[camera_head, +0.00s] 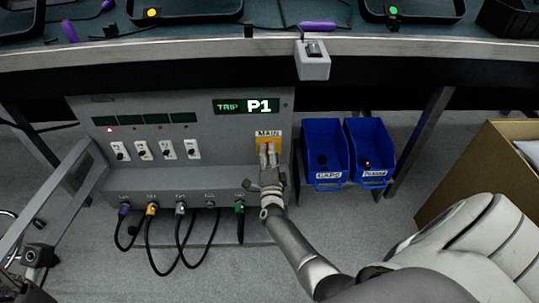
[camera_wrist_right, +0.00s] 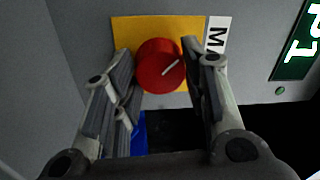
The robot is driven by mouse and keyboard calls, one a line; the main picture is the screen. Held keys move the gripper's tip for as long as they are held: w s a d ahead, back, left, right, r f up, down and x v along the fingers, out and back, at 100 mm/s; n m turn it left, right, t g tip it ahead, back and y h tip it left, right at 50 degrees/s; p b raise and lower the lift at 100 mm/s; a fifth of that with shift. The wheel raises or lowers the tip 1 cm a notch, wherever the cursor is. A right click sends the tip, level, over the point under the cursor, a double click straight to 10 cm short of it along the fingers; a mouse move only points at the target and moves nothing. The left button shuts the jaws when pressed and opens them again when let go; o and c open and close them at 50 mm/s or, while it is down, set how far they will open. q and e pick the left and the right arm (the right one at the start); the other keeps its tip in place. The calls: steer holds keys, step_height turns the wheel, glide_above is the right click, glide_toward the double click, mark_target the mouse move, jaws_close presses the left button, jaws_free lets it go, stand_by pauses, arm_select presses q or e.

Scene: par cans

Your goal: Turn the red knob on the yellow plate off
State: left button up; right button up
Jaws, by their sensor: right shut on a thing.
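The yellow plate (camera_head: 277,147) is on the right side of a grey panel, under a MAIN label. In the right wrist view the plate (camera_wrist_right: 125,28) is behind the round red knob (camera_wrist_right: 160,66), which has a pale pointer line slanting up to the right. My right gripper (camera_head: 268,152) is at the plate and hides most of the knob in the head view. In the wrist view the fingers of my right gripper (camera_wrist_right: 160,75) are on both sides of the knob, shut on it. A dark jointed part at the lower left edge may be my left gripper; its jaws are unclear.
The panel display (camera_head: 247,106) reads TRIP P1. Several white switches (camera_head: 154,151) and a lit red lamp (camera_head: 110,129) are on its left. Cables hang from the lower ledge (camera_head: 165,182). Blue bins (camera_head: 324,140) stand right of the panel; a cardboard box (camera_head: 480,165) is farther right.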

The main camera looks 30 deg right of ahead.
steer(key=o, duration=0.9)
steer(key=shift+o, duration=0.6)
steer(key=r+v, duration=0.1)
steer(key=v, duration=1.1)
steer(key=shift+f, duration=0.45)
steer(key=shift+a, duration=0.1)
